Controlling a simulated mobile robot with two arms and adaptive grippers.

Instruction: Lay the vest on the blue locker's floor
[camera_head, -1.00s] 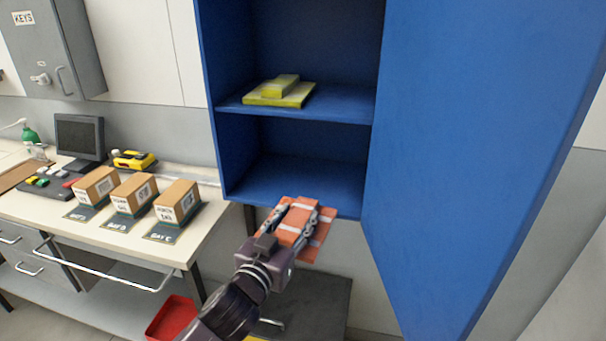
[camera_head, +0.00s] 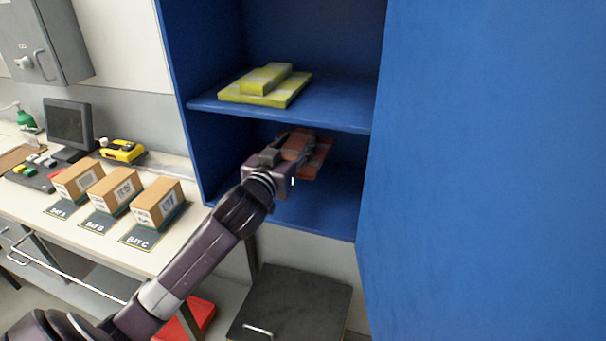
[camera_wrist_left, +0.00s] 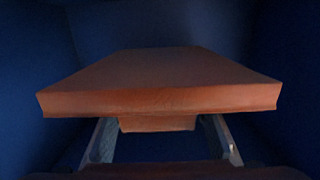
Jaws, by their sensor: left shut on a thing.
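The orange vest (camera_head: 316,160) is folded flat and is inside the lower compartment of the blue locker (camera_head: 285,224), under the shelf. My left gripper (camera_head: 297,147) is shut on the vest and holds it above the locker's floor. In the left wrist view the vest (camera_wrist_left: 160,85) spreads out ahead of the two fingers (camera_wrist_left: 160,140), with a smaller block of it between them. Dark blue locker walls surround it there. My gripper and forearm hide part of the locker floor. My right gripper is not in view.
A yellow folded item (camera_head: 265,86) lies on the locker's shelf (camera_head: 335,108), close above my left gripper. The open blue door (camera_head: 480,170) stands to the right. Boxes (camera_head: 155,203) stand on the bench (camera_head: 60,228) at left. A dark grey lid (camera_head: 292,305) is below.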

